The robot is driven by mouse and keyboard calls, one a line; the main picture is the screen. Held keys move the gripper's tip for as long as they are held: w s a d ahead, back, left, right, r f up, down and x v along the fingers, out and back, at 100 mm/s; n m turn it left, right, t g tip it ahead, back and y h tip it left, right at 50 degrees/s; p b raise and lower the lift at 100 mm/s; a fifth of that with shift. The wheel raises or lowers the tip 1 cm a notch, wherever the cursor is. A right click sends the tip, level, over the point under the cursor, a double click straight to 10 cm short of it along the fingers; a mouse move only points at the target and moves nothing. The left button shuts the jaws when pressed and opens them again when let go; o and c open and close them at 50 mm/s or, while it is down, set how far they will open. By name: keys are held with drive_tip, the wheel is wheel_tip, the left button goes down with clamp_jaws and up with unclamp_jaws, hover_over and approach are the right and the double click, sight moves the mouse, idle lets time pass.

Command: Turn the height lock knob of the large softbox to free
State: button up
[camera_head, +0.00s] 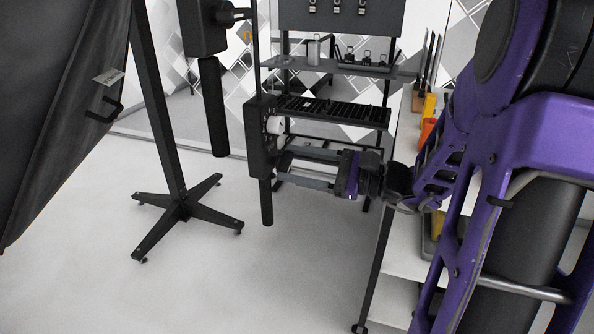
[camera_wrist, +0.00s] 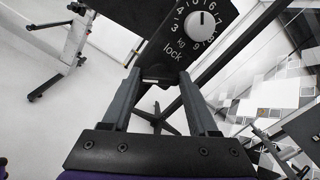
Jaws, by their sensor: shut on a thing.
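The large softbox (camera_head: 55,110) is the black fabric shape at the left of the head view. A dark box (camera_head: 258,140) with a pale round dial stands near the middle. In the wrist view its panel (camera_wrist: 150,18) carries a numbered kg dial (camera_wrist: 202,25) and the word "lock". My gripper (camera_head: 279,166) reaches leftward to this box. In the wrist view my gripper (camera_wrist: 159,76) has its fingers on either side of a dark part below the "lock" label, shut on it. That part's shape and any "free" mark are hidden or too dark to tell.
A black stand with a cross-shaped foot (camera_head: 183,208) is left of the box. Another dark box (camera_head: 203,28) hangs at the upper left. A dark shelf rack (camera_head: 335,110) is behind my gripper. A white table (camera_head: 400,262) is at the right. The floor in front is clear.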

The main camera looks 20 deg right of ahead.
drive_tip(key=n+b, duration=0.1)
drive_tip(key=n, duration=0.4)
drive_tip(key=shift+s+f+n+b, duration=0.1)
drive_tip(key=shift+n+b, duration=0.2)
drive_tip(key=shift+b, duration=0.05)
drive_tip(key=n, duration=0.5)
drive_tip(key=shift+n, duration=0.4)
drive_tip(key=o, duration=1.4)
drive_tip(key=v, duration=1.7)
drive_tip(key=shift+s+d, duration=0.15)
